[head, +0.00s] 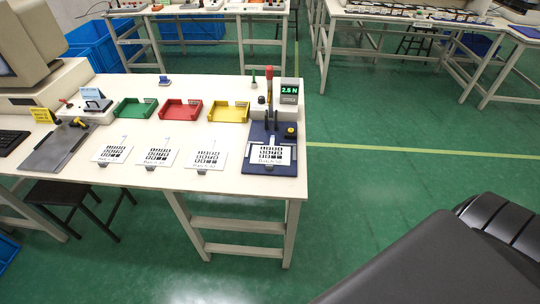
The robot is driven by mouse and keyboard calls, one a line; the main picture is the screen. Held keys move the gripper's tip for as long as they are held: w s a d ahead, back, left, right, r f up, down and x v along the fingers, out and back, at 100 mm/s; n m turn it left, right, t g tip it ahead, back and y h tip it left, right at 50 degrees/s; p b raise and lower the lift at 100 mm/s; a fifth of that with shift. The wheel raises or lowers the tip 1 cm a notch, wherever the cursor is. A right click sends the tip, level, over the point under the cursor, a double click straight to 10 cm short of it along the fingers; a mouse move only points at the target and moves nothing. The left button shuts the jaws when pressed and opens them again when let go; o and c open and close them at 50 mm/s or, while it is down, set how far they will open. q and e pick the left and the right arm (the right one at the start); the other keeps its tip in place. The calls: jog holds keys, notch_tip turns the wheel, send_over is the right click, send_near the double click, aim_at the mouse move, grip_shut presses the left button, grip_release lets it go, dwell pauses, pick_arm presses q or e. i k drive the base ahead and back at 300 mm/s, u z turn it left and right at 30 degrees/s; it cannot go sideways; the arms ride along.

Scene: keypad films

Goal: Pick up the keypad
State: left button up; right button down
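Three white keypad films with black key grids lie in a row on the white table: a left one (113,150), a middle one (158,152) and a right one (207,155). Each has a small grey tab at its front edge. Another keypad film (270,154) lies on a dark blue test fixture (258,133) near the table's right end. Which of these is the task's keypad, I cannot tell. Neither of my grippers is in view; a dark part of my own body fills the lower right.
Green (136,109), red (181,110) and yellow (228,112) trays stand behind the films. A display (289,91) reading 2.5 N stands behind the fixture. A grey plate (57,148) and a keyboard (10,141) lie at the left. A stool (75,195) is under the table. Green floor is clear at right.

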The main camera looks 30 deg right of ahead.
aim_at(270, 155)
jog(key=u, duration=2.6)
jog(key=k, duration=2.6)
jog(key=z, duration=2.55)
